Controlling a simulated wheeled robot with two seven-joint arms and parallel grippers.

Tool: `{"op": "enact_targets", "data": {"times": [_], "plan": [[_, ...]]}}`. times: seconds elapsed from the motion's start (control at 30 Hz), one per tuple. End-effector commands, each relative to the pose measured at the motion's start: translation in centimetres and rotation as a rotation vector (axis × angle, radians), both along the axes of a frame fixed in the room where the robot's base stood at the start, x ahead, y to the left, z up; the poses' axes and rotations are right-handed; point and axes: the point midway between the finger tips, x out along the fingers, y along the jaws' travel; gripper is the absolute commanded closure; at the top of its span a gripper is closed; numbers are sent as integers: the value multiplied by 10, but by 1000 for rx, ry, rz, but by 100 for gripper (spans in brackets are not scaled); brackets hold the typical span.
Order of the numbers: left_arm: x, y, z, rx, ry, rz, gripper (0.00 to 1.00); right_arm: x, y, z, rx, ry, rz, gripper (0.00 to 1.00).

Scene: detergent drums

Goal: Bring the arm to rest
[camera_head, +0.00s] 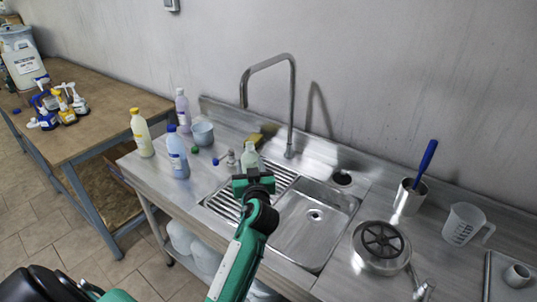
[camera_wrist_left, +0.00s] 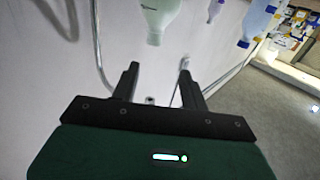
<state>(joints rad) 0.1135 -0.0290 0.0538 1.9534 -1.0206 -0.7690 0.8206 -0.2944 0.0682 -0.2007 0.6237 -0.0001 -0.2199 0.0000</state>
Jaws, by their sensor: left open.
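My left arm, green and black, reaches up from the bottom of the head view. My left gripper (camera_head: 253,181) is over the ridged drainboard left of the sink basin. In the left wrist view the two black fingers of this gripper (camera_wrist_left: 159,82) stand apart with nothing between them. A pale green translucent bottle (camera_head: 250,158) stands just beyond the gripper in the head view. It also shows beyond the fingers at the top of the wrist view (camera_wrist_left: 158,14), apart from them. My right gripper is not in view.
A blue bottle (camera_head: 178,157), a yellow-green bottle (camera_head: 141,133), a lilac bottle (camera_head: 182,108) and a blue-grey cup (camera_head: 203,133) stand on the left counter. The faucet (camera_head: 291,105) rises behind the sink basin (camera_head: 308,232). A steel cup (camera_head: 408,199) and a measuring jug (camera_head: 463,224) stand right.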

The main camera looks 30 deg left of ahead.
Motion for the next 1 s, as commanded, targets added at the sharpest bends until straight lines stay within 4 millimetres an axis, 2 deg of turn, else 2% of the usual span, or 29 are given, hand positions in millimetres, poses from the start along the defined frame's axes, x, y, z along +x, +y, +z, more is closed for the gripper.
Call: {"op": "enact_targets", "data": {"times": [0.23, 0.37, 0.47, 0.6, 0.7, 0.8, 1.0], "plan": [[-3, -1, -4, -4, 12, -1, 55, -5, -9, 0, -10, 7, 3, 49], [-25, -4, -30, -38, 103, -8, 55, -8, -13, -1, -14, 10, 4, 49], [-59, -13, -65, -86, 247, -36, 55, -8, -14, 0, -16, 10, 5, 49], [-120, -38, -119, -160, 511, -128, 55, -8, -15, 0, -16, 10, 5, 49], [-167, -61, -149, -206, 697, -225, 55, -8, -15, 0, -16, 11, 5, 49], [-207, -83, -168, -236, 847, -324, 55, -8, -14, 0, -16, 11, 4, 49], [-271, -118, -185, -274, 1061, -500, 55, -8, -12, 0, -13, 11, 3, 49]]}}
